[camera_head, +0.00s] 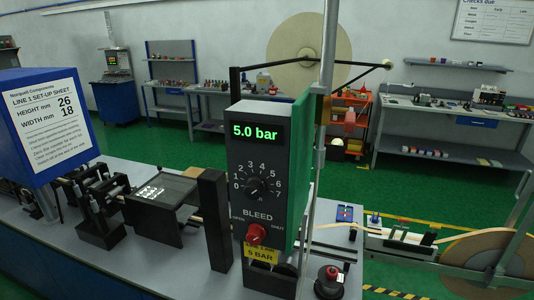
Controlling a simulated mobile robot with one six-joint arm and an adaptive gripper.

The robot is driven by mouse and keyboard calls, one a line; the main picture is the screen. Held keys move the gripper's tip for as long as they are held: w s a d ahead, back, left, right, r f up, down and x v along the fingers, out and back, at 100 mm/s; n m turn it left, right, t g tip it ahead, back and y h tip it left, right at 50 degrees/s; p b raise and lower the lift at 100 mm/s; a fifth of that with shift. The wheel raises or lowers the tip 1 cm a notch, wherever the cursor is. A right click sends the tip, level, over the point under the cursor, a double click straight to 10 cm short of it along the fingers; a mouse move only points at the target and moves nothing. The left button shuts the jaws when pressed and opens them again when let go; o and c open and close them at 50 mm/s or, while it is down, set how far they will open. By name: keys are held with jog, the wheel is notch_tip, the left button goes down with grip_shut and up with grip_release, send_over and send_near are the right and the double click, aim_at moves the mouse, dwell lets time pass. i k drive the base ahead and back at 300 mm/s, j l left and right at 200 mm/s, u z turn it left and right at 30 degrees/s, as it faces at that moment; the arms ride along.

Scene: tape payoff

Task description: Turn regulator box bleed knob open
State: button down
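The regulator box (240,155) stands upright in the middle of the view, with a dark front panel and a green side. Its green display (254,132) reads 5.0 bar. A black dial knob (256,188) sits below it in a scale from 0 to 7. The red bleed knob (256,234) is low on the panel under the word BLEED, with OPEN at its upper left and SHUT at its right. The knob's exact pointing direction is too small to tell. A yellow label (261,253) is just below it. My gripper does not show.
A dark upright post (215,220) stands close left of the box. A black round unit with a red top (328,283) sits at its lower right. The blue set-up sheet box (40,120) is at left. A tape reel (490,258) is at right. Green floor (420,185) lies open behind.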

aim_at(257, 233)
jog(key=k+j, duration=0.65)
jog(key=j, duration=0.2)
